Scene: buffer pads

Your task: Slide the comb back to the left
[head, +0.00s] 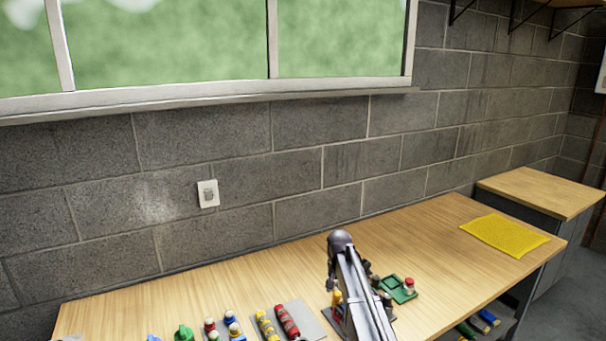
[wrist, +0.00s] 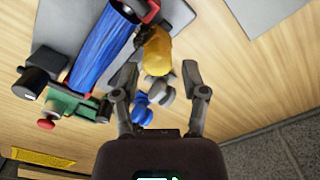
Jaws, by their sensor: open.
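I cannot pick out a comb for certain in either view. My gripper (wrist: 157,72) is open in the wrist view, its two fingers apart. A yellow rounded piece (wrist: 157,52) lies at the level of the fingertips, between them in the picture. Blue and grey knobbed pieces (wrist: 142,108) show between the fingers, nearer the palm. I cannot tell whether the fingers touch any of these. A blue roller (wrist: 100,48) lies on a grey plate (wrist: 60,25) left of the gripper. In the head view my arm hides the gripper's fingertips and part of the parts below it.
A green block with a red knob (wrist: 72,108) and a black cylinder (wrist: 38,82) sit beside the roller. On the wooden bench (head: 420,235) are yellow and red rollers (head: 286,321), several small coloured pieces, and a yellow mat (head: 504,234). The bench left of the mat is clear.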

